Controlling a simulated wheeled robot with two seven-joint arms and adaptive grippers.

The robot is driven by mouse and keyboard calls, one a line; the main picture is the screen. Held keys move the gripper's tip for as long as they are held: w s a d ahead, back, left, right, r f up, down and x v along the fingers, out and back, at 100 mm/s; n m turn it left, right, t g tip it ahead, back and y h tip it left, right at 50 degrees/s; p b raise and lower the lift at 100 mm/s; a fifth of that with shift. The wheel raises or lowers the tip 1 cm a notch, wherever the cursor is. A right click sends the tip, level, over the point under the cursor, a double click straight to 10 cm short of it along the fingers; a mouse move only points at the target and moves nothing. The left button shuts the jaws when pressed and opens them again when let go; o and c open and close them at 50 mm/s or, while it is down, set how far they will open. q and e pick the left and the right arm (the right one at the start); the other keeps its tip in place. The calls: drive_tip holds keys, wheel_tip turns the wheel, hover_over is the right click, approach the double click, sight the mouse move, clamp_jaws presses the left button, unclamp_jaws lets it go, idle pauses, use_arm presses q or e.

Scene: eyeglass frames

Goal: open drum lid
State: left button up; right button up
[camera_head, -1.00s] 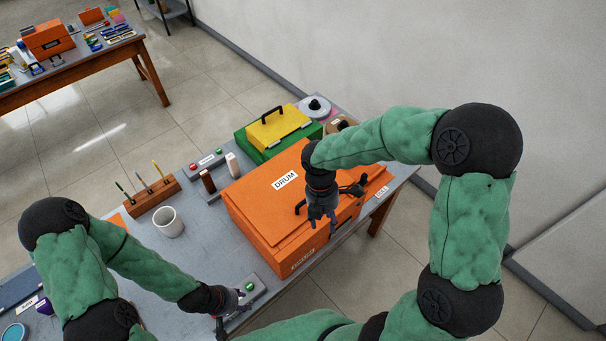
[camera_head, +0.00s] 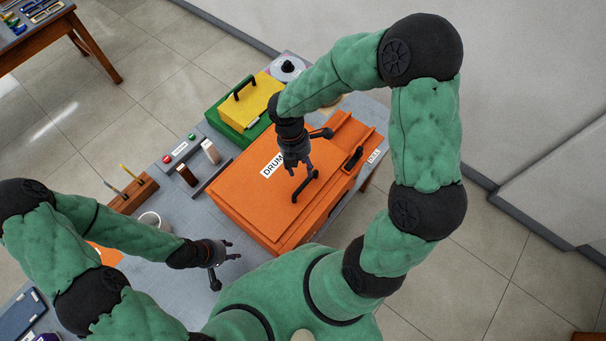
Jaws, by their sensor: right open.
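The orange drum box (camera_head: 240,205) stands on the grey table, its lid (camera_head: 235,180) down flat. The lid carries a white DRUM label (camera_head: 272,165) and a black bar handle (camera_head: 306,187). A second black handle (camera_head: 354,158) is near the box's right side. My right gripper (camera_head: 301,170) points down over the lid, open, with its fingertips close to the bar handle. I cannot tell whether they touch it. My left gripper (camera_head: 230,260) is low over the table at the box's near left side, its fingers apart and empty.
A green box with a yellow lid (camera_head: 252,98) stands behind the drum. A white mug (camera_head: 150,220) is partly hidden by my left arm.

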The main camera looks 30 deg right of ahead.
hover_over(304, 177)
drive_tip(key=s+a, duration=0.2)
drive_tip(key=s, duration=0.1)
drive_tip(key=f, duration=0.6)
drive_tip(key=shift+w+d+b, duration=0.15)
drive_tip(key=shift+d+b, duration=0.1)
drive_tip(key=shift+b, duration=0.05)
clamp_jaws()
